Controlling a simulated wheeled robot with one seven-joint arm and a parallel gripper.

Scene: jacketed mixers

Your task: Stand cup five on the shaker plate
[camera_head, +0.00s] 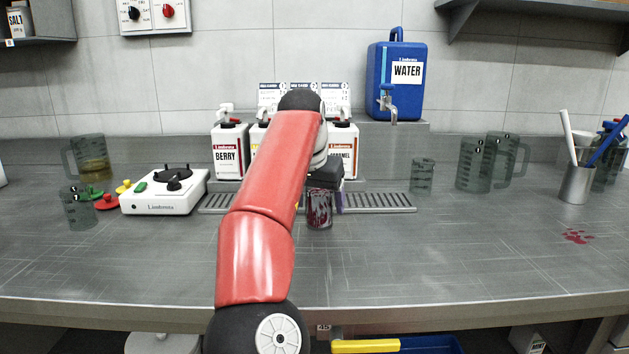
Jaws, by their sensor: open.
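The white shaker (150,203) stands at left on the counter, with a small black plate (173,178) on top that looks empty. My gripper (322,196) is at the middle of the counter, largely hidden behind my red arm. It is open. A clear cup with dark red contents (319,212) stands upright on the counter at the gripper, below its dark body. I cannot tell whether the fingers are around it or touch it. No number on it is readable. Another clear cup (78,208) stands left of the shaker, and one (423,177) stands right of centre.
Clear jugs stand at left (93,167) and right (474,166). Syrup bottles (228,152) and a drip grate (385,203) lie behind my arm. A blue water tank (399,65) is at the back. A pen holder (577,185) and red spill (578,237) are right. The front counter is mostly clear.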

